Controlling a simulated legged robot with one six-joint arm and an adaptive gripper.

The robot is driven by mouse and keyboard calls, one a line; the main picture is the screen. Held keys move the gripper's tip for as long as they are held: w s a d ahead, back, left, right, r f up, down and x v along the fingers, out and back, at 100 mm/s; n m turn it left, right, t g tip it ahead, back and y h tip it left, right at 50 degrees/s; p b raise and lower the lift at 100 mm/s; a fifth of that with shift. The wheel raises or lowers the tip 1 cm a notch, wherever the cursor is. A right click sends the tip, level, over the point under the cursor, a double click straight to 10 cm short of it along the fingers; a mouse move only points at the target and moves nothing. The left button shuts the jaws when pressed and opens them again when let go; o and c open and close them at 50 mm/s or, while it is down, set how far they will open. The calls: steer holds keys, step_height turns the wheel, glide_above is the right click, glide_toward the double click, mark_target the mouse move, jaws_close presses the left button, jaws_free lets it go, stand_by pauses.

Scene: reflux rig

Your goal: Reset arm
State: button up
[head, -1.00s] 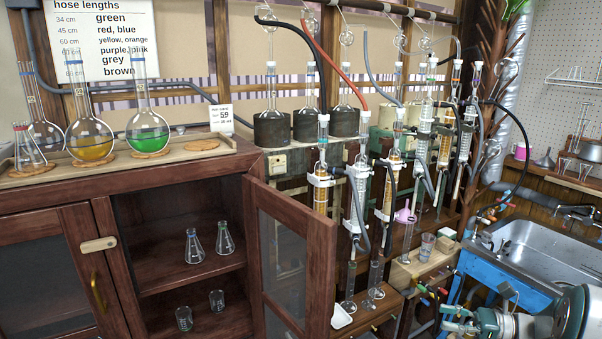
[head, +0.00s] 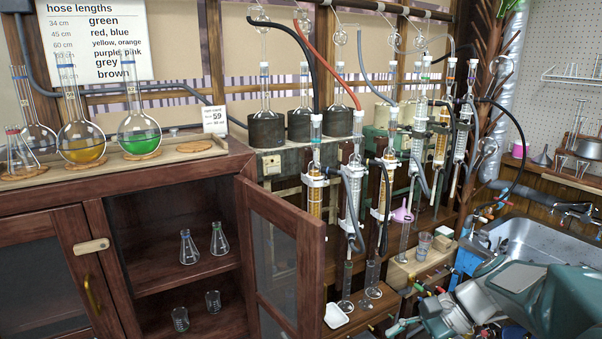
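My arm (head: 515,290) reaches in from the lower right corner, in front of the sink. What looks like my gripper (head: 410,325) is at its left end, low in the picture by the bottom edge. It is small and partly cut off, so I cannot tell whether its fingers are open or shut. I see no object clearly held in it. It is right of the open cabinet door (head: 282,262) and below the small wooden shelf with coloured valves.
The cabinet holds several small glass vessels, including a flask (head: 189,247). Flasks with yellow (head: 82,145) and green (head: 139,134) liquid stand on top. Glass columns and hoses fill the middle. The sink (head: 535,240) is at right.

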steer(key=s+a+r+n+t+h, duration=0.1)
steer(key=s+n+t+h, duration=0.1)
steer(key=s+n+h, duration=0.2)
steer(key=s+a+r+n+t+h, duration=0.1)
steer(key=s+a+n+t+h, duration=0.1)
steer(key=s+n+h, duration=0.3)
steer(key=s+n+t, duration=0.1)
steer(key=s+n, duration=0.2)
steer(key=s, duration=0.1)
steer(key=shift+s+r+n+h, duration=0.2)
steer(key=shift+r+n+h, duration=0.1)
steer(key=shift+r, duration=0.05)
